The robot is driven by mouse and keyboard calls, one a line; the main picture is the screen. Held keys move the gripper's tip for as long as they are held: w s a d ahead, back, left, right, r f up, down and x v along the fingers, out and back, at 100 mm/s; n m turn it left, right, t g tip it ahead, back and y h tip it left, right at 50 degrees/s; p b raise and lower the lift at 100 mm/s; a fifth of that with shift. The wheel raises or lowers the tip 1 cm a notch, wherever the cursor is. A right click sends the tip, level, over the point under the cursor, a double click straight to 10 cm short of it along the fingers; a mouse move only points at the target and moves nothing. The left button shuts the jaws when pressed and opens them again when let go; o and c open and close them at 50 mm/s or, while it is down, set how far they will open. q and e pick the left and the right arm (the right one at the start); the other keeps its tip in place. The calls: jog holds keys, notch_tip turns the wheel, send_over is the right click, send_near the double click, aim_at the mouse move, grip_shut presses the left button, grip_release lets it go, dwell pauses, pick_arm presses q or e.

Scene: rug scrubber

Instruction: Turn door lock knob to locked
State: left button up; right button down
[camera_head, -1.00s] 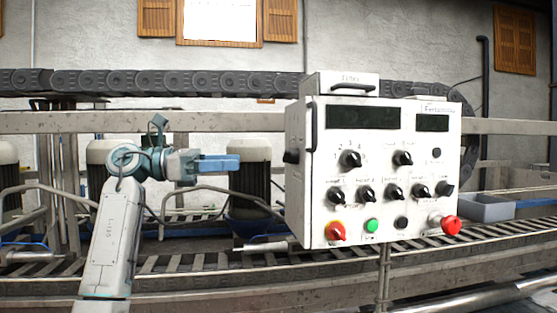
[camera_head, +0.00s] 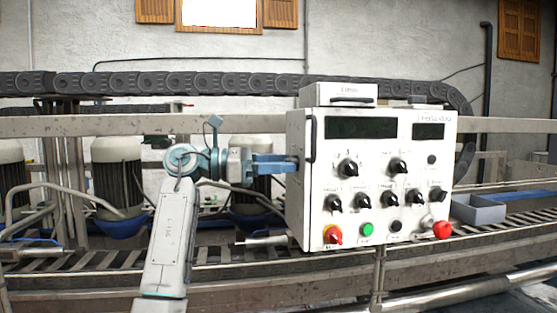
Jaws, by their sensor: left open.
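The white control box (camera_head: 300,205) stands right of centre, its front door full of knobs and buttons. The black door lock knob on the box's left side is hidden behind my gripper's fingers now. My left gripper (camera_head: 290,163) reaches in from the left, its blue fingers pointing right and ending at that left side, where the knob sits. Its jaws are open. I cannot tell whether the fingers are around the knob or touch it. My right gripper is not in view.
The front carries several black knobs (camera_head: 348,168), a red-yellow switch (camera_head: 333,235), a green button (camera_head: 366,230) and a red button (camera_head: 442,230). A black handle (camera_head: 311,140) runs up the front's left edge. A roller conveyor (camera_head: 130,262) lies below, with motors (camera_head: 118,175) behind my arm. A grey bin (camera_head: 478,210) stands at right.

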pick_arm(q)
jog(key=shift+w, duration=0.15)
jog(key=shift+c, duration=0.7)
jog(key=shift+f, duration=0.1)
jog(key=c, duration=0.8)
jog(key=shift+s+n+t+h+b, duration=0.2)
jog(key=shift+n+b, duration=0.6)
jog(key=shift+n, duration=2.3)
jog(key=shift+w+n+t+h+b, duration=0.2)
jog(key=shift+n+b, duration=0.6)
jog(key=shift+n, duration=2.3)
jog(key=shift+s+n+t+b, duration=0.25)
jog(key=shift+n+b, duration=0.55)
jog(key=shift+n, duration=2.3)
jog(key=shift+c, duration=0.2)
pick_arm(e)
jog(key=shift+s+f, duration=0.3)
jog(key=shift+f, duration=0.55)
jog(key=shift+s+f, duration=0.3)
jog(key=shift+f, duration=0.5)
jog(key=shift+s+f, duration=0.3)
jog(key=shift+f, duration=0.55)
